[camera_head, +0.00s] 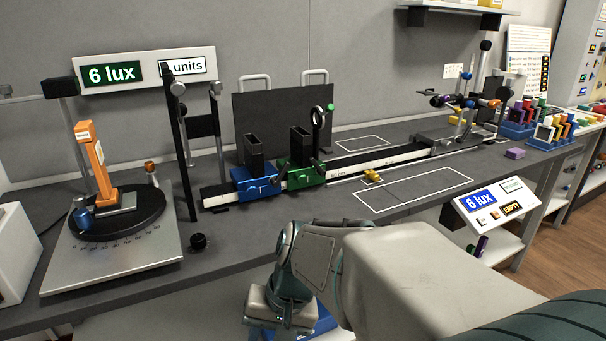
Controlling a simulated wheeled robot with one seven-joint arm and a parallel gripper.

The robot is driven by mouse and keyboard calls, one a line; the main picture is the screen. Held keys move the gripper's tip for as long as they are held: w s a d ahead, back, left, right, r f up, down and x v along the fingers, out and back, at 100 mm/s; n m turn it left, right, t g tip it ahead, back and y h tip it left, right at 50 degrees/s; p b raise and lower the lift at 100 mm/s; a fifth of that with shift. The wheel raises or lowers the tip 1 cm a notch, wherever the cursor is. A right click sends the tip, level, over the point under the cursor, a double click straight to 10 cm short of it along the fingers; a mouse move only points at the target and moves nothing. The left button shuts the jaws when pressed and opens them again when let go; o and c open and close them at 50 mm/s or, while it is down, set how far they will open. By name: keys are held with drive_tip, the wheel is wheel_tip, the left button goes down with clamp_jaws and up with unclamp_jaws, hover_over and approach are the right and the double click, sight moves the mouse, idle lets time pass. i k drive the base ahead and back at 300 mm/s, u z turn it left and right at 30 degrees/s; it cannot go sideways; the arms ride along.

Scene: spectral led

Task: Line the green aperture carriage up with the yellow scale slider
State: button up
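The green aperture carriage (303,177) sits on the white-edged optical rail (400,153), just right of the blue carriage (256,184). A black upright block and a black ring on a post rise from it. The small yellow scale slider (373,176) lies at the scale along the rail's front, to the right of the green carriage and apart from it. My arm crosses the lower front of the view. My gripper (284,316) hangs low in front of the bench, away from both; its fingers are largely hidden, so its opening does not show.
A round black turntable (112,215) with an orange post stands at left. A dark panel (283,118) stands behind the carriages. A tilted "6 lux" display (495,202) is at the front right. A purple block (514,153) lies farther right. The outlined bench area before the rail is mostly clear.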

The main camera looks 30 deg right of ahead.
sight(301, 173)
drive_tip(key=i, duration=0.4)
drive_tip(key=z, duration=1.6)
